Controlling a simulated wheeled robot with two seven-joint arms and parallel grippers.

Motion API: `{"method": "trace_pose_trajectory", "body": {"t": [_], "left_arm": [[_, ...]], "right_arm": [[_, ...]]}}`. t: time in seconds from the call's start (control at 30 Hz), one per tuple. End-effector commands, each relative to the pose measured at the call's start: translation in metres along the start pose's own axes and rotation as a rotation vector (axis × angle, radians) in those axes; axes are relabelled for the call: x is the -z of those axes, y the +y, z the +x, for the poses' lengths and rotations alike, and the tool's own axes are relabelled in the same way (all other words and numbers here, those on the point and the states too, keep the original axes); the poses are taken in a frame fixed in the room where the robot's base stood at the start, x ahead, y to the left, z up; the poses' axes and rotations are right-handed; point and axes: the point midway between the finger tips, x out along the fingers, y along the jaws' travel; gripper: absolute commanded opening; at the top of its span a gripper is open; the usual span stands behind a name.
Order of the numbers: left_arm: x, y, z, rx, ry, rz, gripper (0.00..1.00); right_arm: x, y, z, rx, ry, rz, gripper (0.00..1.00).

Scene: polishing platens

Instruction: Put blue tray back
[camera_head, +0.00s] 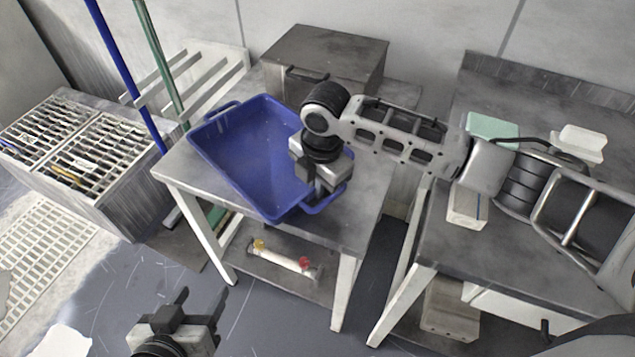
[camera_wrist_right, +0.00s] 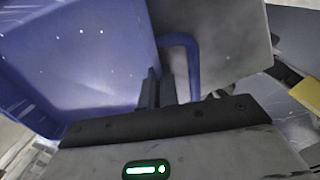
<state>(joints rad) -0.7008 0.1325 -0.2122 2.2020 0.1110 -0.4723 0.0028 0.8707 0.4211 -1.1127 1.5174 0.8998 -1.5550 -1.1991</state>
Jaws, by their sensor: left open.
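The blue tray (camera_head: 245,150) is an empty, deep tray with looped handles at its ends, over the grey table (camera_head: 370,185) in the head view. Its left end reaches past the table's left edge; I cannot tell whether it rests fully on the top. My right gripper (camera_head: 320,194) points down at the tray's near right end. In the right wrist view, its close-set fingers (camera_wrist_right: 160,88) are on the rim of the tray (camera_wrist_right: 85,60), inside the handle loop (camera_wrist_right: 193,65). My left gripper (camera_head: 200,303) is open and empty, low at the bottom, away from the tray.
A dark metal box (camera_head: 325,55) stands behind the tray. A white tube with yellow and red ends (camera_head: 283,258) lies on the lower shelf. Racks (camera_head: 65,140) stand at left beside blue (camera_head: 122,70) and green poles (camera_head: 163,65). The right table (camera_head: 475,240) holds small blocks.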

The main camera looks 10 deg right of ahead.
Motion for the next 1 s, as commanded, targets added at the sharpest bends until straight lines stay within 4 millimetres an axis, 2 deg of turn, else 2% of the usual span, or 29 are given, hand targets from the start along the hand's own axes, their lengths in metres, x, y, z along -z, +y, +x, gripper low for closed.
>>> {"method": "trace_pose_trajectory", "body": {"t": [0.13, 0.17, 0.23, 0.57, 0.77, 1.0], "left_arm": [[0.001, 0.0, 0.0, 0.0, 0.001, 0.0, 0.56], [0.001, 0.0, 0.0, 0.0, 0.001, 0.0, 0.56], [0.001, 0.0, 0.0, -0.001, 0.002, 0.0, 0.56], [0.001, 0.0, 0.0, -0.001, 0.002, 0.0, 0.56], [0.006, 0.001, -0.003, -0.002, 0.003, -0.001, 0.56], [0.009, 0.001, -0.004, 0.002, -0.003, 0.003, 0.56]], "right_arm": [[0.0, 0.0, 0.001, -0.002, 0.0, 0.001, 0.0], [0.0, -0.001, 0.003, 0.001, 0.0, 0.001, 0.05], [0.0, 0.0, 0.002, 0.001, 0.0, 0.001, 0.24], [0.0, 0.0, -0.001, -0.001, 0.0, 0.001, 0.24], [-0.001, 0.001, -0.029, -0.004, -0.001, 0.0, 0.24], [0.0, 0.001, -0.082, -0.004, -0.001, 0.0, 0.24]]}}
